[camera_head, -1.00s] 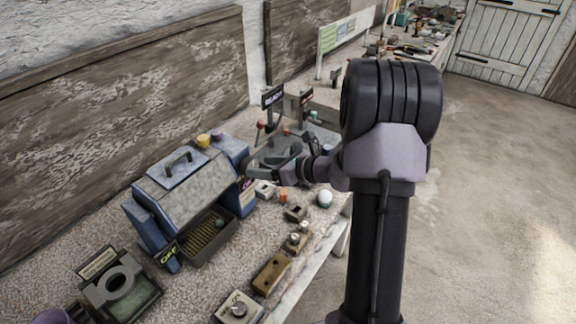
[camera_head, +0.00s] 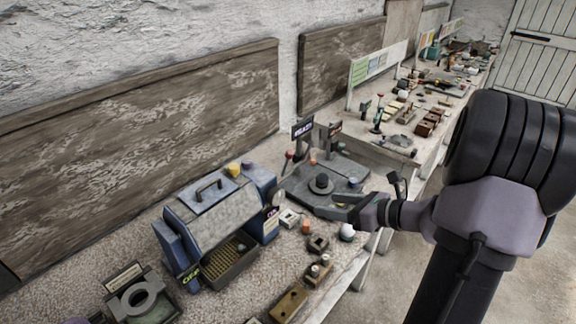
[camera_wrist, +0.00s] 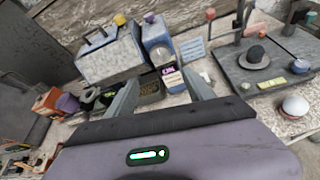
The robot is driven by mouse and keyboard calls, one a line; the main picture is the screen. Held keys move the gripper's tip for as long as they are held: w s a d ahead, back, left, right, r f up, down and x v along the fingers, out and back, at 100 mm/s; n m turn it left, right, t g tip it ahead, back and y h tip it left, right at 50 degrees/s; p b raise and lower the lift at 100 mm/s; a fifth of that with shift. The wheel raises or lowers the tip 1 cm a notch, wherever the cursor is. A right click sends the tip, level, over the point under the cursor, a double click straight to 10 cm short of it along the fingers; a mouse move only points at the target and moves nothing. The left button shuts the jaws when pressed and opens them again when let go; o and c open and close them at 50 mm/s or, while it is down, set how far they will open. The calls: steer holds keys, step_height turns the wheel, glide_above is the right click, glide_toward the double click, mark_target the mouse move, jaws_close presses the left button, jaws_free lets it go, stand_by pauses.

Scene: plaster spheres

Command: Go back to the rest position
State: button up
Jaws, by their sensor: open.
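My gripper (camera_head: 352,207) is at the end of my arm, at the right of the head view, over the bench's front edge. In the wrist view its two fingers (camera_wrist: 163,92) stand wide apart with nothing between them. A white plaster sphere (camera_head: 347,232) sits on the bench just below the gripper in the head view; it also shows at the right of the wrist view (camera_wrist: 295,106). A grey plate (camera_head: 345,172) with a dark round piece (camera_head: 320,184) lies behind the gripper. The fingertips look clear of these things, but their height is hard to tell.
A blue-grey machine (camera_head: 220,212) with a slotted tray (camera_head: 232,262) stands left of the gripper. Small blocks (camera_head: 317,243) and a brown holder (camera_head: 289,303) lie along the bench front. A second bench (camera_head: 440,95) with tools runs back. Floor at the right is clear.

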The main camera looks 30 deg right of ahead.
steer(key=s+a+n+g+y+b, duration=0.15)
steer(key=a+n+g+b, duration=0.25)
steer(key=a+n, duration=0.75)
steer(key=s+a+n+g+h+b, duration=0.2)
steer(key=s+a+n+h+b, duration=0.3)
steer(key=s+a+n, duration=0.9)
steer(key=a+n+b, duration=0.1)
steer(key=n, duration=0.2)
steer(key=shift+s+a+f+g, duration=0.15)
steer(key=shift+a+g, duration=0.15)
steer(key=shift+a, duration=0.1)
steer(key=shift+n, duration=0.25)
